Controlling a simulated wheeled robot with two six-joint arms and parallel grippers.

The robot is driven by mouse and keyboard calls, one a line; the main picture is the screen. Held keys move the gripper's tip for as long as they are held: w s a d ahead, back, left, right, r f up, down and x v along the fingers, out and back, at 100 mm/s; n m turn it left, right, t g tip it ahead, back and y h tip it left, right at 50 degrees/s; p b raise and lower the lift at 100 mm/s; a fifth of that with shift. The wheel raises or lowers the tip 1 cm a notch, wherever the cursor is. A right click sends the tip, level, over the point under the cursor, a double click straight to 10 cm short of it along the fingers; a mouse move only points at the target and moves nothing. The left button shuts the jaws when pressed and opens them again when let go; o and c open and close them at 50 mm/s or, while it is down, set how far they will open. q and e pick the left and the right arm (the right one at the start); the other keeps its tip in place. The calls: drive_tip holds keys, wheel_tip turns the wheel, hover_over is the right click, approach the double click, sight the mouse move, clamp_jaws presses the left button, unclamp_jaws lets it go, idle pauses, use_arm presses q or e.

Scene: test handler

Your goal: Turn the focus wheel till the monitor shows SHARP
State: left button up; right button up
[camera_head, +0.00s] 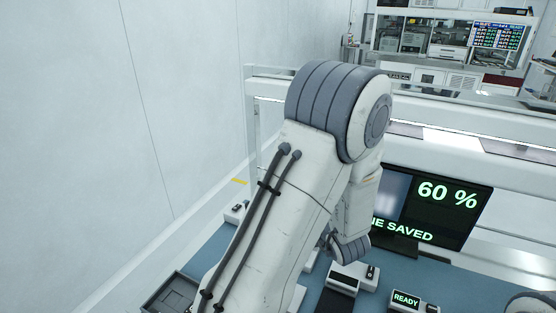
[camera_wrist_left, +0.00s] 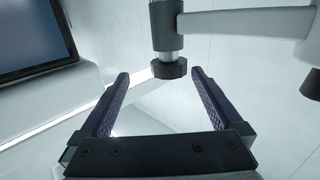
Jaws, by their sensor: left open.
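The monitor (camera_head: 448,205) stands behind the bench in the head view. It reads "60 %" and, partly hidden by my left arm, "...NE SAVED"; the word SHARP is not visible. In the left wrist view, my left gripper (camera_wrist_left: 159,74) is open with nothing between its fingers. A dark, wheel-like knob (camera_wrist_left: 168,69) hangs under a dark cylinder on a white arm, just beyond the fingertips and roughly centred between them. It may be the focus wheel; I cannot tell whether the fingers reach around it. My left arm hides this area in the head view.
A small box reading "READY" (camera_head: 406,299) and a white box with a dark top (camera_head: 352,277) sit on the blue bench. A dark tray (camera_head: 168,292) lies at lower left. A white frame rail (camera_head: 430,155) crosses behind. In the wrist view, a screen (camera_wrist_left: 35,35) fills the upper left.

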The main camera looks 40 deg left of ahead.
use_arm(q)
drive_tip(key=shift+n+g+y, duration=0.3)
drive_tip(key=shift+y, duration=0.2)
drive_tip(key=p+x, duration=0.1)
drive_tip(key=x, duration=0.2)
drive_tip(key=p+x, duration=0.2)
drive_tip(key=x, duration=0.1)
drive_tip(key=r+p+x, duration=0.1)
drive_tip(key=x, duration=0.3)
drive_tip(key=shift+s+a, duration=0.2)
drive_tip(key=shift+s, duration=0.25)
drive_tip(key=shift+w+a+f, duration=0.1)
drive_tip(key=shift+w+a, duration=0.05)
drive_tip(key=shift+a, duration=0.15)
drive_tip(key=c, duration=1.3)
drive_tip(key=shift+g, duration=0.3)
